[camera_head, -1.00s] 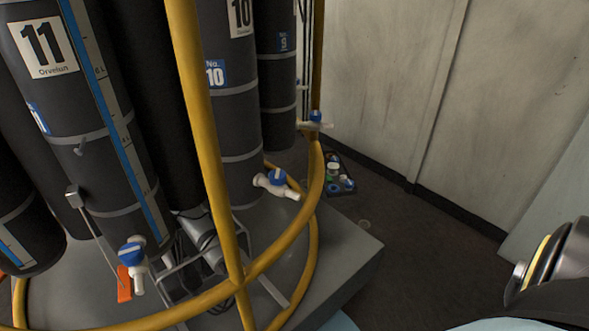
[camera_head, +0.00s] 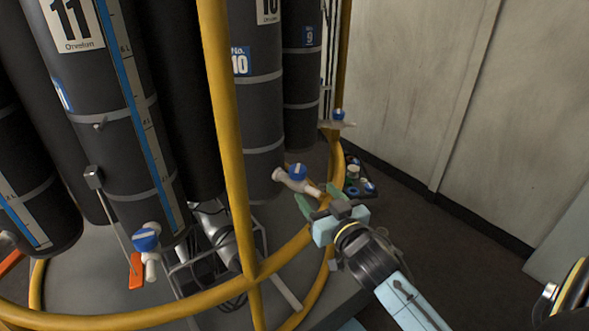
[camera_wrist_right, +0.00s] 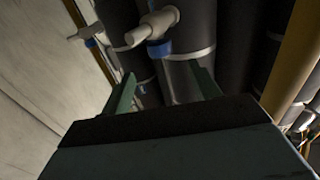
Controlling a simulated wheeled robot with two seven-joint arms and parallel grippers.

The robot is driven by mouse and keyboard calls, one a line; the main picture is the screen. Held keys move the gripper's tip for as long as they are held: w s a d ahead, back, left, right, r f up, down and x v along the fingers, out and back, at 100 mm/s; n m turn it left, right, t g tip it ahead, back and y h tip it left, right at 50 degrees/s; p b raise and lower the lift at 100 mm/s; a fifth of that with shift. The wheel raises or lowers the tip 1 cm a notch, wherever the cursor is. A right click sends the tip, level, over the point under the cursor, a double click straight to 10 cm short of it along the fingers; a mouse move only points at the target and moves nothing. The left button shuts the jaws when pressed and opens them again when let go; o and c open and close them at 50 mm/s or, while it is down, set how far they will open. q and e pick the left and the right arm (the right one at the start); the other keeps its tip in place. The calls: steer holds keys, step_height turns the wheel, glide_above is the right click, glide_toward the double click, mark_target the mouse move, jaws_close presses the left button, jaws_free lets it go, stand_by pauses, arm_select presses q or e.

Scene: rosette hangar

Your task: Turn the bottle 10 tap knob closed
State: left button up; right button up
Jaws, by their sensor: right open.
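Bottle 10 (camera_head: 256,100) is a dark grey cylinder with a blue No. 10 label, behind the yellow frame. Its white tap with a blue knob (camera_head: 297,172) sticks out low on its right side. My right gripper (camera_head: 318,200) is open, just below and right of the tap, its green fingers pointing toward it. In the right wrist view the open fingers (camera_wrist_right: 165,88) stand apart. The white tap (camera_wrist_right: 152,27) shows beyond them with its blue knob (camera_wrist_right: 159,48), and nothing is between the fingers. My left gripper is not in view.
The yellow tubular frame (camera_head: 222,130) passes in front of the bottles, and its lower ring runs close to my right gripper. Bottle 11 (camera_head: 115,130) has its own blue-knobbed tap (camera_head: 146,240) at lower left. A tray of small items (camera_head: 360,183) lies on the floor by the wall.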

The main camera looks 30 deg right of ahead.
mark_target(299, 167)
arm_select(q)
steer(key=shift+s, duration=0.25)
arm_select(e)
steer(key=w, duration=0.4)
steer(key=w+d, duration=0.1)
steer(key=w, duration=0.7)
steer(key=shift+w+d, duration=0.3)
steer(key=shift+c, duration=0.4)
steer(key=c, duration=0.9)
steer(key=shift+f+m+h+b, duration=0.2)
steer(key=shift+m+h+b, duration=0.5)
steer(key=shift+h, duration=0.4)
steer(key=m+h+b, duration=0.1)
steer(key=b, duration=0.1)
steer(key=m+g+h+b, duration=0.1)
steer(key=h, duration=0.1)
steer(key=m+g+h+b, duration=0.1)
steer(key=b, duration=0.1)
steer(key=shift+s+d+f+h+b, duration=0.15)
steer(key=shift+d+h+b, duration=0.15)
steer(key=shift+h+b, duration=0.1)
steer(key=shift+s+d+r+m+g+h+b, duration=0.1)
steer(key=shift+d+r+m+g+h+b, duration=0.1)
steer(key=shift+m+g+h+b, duration=0.8)
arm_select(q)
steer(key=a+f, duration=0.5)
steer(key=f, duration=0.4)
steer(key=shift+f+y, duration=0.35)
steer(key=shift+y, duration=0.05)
